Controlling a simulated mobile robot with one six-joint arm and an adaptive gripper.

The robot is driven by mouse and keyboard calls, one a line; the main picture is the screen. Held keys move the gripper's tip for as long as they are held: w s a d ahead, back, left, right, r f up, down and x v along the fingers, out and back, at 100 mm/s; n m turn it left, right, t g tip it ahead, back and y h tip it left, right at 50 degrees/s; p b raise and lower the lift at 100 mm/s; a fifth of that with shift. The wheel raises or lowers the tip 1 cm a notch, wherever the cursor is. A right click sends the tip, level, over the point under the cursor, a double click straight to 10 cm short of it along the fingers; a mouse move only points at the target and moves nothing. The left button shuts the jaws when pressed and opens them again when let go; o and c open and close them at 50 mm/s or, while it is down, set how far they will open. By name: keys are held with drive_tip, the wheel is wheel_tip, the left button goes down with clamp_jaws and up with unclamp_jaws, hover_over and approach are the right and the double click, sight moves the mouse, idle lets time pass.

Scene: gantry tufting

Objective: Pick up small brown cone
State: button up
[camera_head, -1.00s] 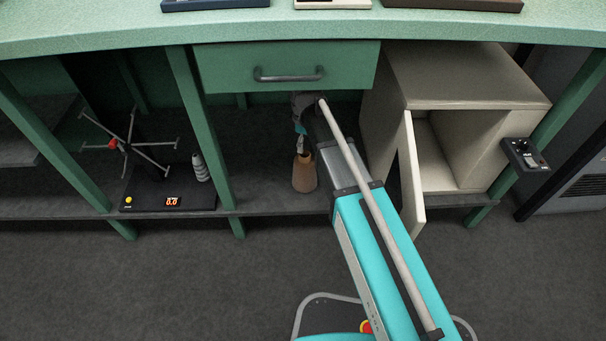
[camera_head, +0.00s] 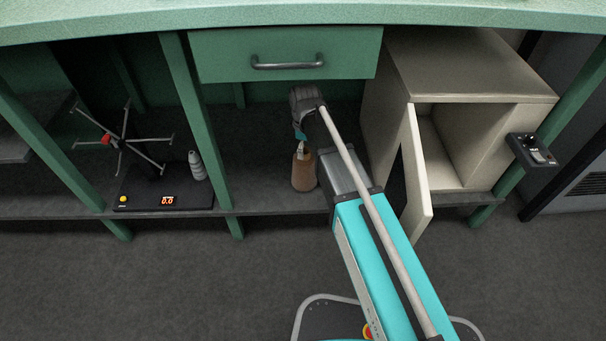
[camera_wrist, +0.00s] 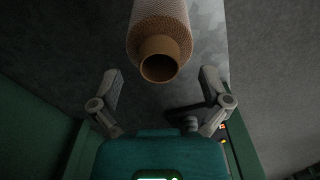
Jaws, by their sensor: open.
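The small brown cone (camera_head: 303,172) stands on the dark lower shelf, below the green drawer. In the wrist view the cone (camera_wrist: 160,30) is a textured tan cylinder with a hollow brown end facing the camera. My gripper (camera_wrist: 158,76) is open and empty, with one finger on each side of the cone's near end in the picture. I see no contact between fingers and cone. In the head view my wrist is just above the cone, and the gripper itself is partly hidden.
A green drawer (camera_head: 285,55) with a dark handle hangs above. To the right, a beige cabinet (camera_head: 470,70) has its door (camera_head: 415,175) open. To the left, a winder with a scale (camera_head: 165,199) stands beside a grey cone (camera_head: 198,167). A green post (camera_head: 196,120) separates the bays.

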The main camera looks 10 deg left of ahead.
drive_tip(key=shift+f+b, duration=0.4)
drive_tip(key=shift+f, duration=0.25)
clamp_jaws()
idle(0.5)
drive_tip(key=shift+r, duration=0.2)
